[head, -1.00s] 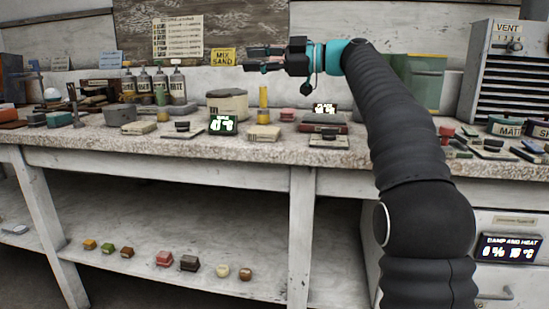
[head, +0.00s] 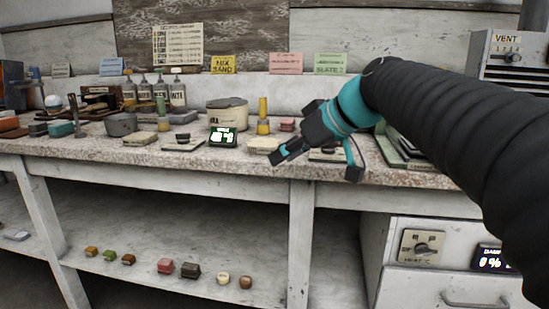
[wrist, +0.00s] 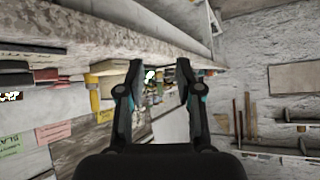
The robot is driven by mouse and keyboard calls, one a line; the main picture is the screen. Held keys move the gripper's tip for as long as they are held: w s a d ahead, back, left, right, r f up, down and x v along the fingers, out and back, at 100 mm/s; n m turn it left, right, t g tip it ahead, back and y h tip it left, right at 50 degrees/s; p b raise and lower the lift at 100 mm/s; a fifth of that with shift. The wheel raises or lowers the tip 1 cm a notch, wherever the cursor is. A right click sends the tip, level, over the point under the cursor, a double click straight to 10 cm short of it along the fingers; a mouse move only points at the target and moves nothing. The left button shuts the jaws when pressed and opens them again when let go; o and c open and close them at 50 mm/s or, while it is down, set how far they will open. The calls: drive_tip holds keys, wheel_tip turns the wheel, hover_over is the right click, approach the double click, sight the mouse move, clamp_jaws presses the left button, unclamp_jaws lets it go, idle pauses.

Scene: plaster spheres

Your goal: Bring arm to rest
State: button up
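My black and teal gripper (head: 284,156) is in front of the bench's front edge in the head view, pointing left and down. My black arm comes in from the right side. In the wrist view the two fingers of my gripper (wrist: 160,78) stand apart with nothing held between them. The wrist view is turned on its side, with the bench edge running across its upper left.
The workbench (head: 110,149) holds bottles (head: 160,92), a lidded pot (head: 228,113), a yellow cylinder (head: 263,116) and a lit display (head: 223,137). Small blocks lie on the lower shelf (head: 150,236). A vent box (head: 508,58) stands at the right. Open space lies before the bench.

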drive_tip(key=s+d+f+m+h+p, duration=0.1)
drive_tip(key=s+d+f+m+h, duration=0.3)
drive_tip(key=s+f, duration=0.6)
drive_tip(key=s+d+f+m+h+p, duration=0.2)
drive_tip(key=s+d+f+m+h, duration=0.2)
drive_tip(key=s+d+f, duration=0.5)
drive_tip(key=s+f+m, duration=0.1)
drive_tip(key=s+f, duration=0.1)
drive_tip(key=s, duration=0.1)
drive_tip(key=shift+s+d+g, duration=0.15)
drive_tip(key=shift+s+g, duration=0.15)
